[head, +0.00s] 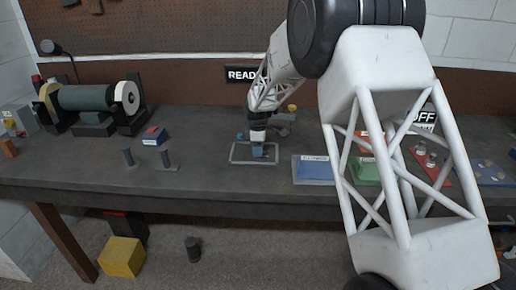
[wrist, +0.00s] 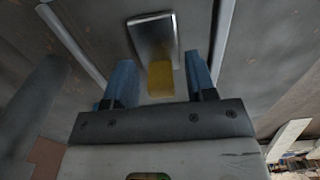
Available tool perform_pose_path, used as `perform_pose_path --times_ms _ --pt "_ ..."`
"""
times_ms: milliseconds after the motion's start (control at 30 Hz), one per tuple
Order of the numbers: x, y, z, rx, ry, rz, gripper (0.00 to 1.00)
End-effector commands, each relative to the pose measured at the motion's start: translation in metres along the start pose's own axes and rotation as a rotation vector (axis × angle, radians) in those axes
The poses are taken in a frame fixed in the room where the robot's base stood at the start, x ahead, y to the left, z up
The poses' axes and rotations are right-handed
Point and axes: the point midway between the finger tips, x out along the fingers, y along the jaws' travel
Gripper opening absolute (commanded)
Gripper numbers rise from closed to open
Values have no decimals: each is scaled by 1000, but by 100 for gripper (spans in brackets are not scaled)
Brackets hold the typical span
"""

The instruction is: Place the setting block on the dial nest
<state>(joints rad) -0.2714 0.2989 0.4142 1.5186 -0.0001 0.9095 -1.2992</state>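In the wrist view, a grey metal block with a yellow end (wrist: 160,78) lies below my gripper (wrist: 163,82); I take it to be the setting block. The two blue fingers are apart, one on each side of the yellow end, with a narrow gap visible on both sides. In the head view, my gripper (head: 258,152) points down low over a thin pale rectangular outline (head: 234,160) on the bench. The block cannot be made out there. I cannot tell which fixture is the dial nest; my arm hides part of the right side.
A blue labelled plate (head: 313,172) and a green one (head: 365,172) lie right of the outline, with red and blue plates beyond. A bench grinder (head: 90,98) is at the back left.

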Motion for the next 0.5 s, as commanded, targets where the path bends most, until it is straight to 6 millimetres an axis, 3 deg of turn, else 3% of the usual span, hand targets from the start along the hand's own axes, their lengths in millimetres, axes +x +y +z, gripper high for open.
perform_pose_path --times_ms 267,500 --pt "-1 0 0 0 0 0 51" --pt "-14 0 0 0 0 0 51"
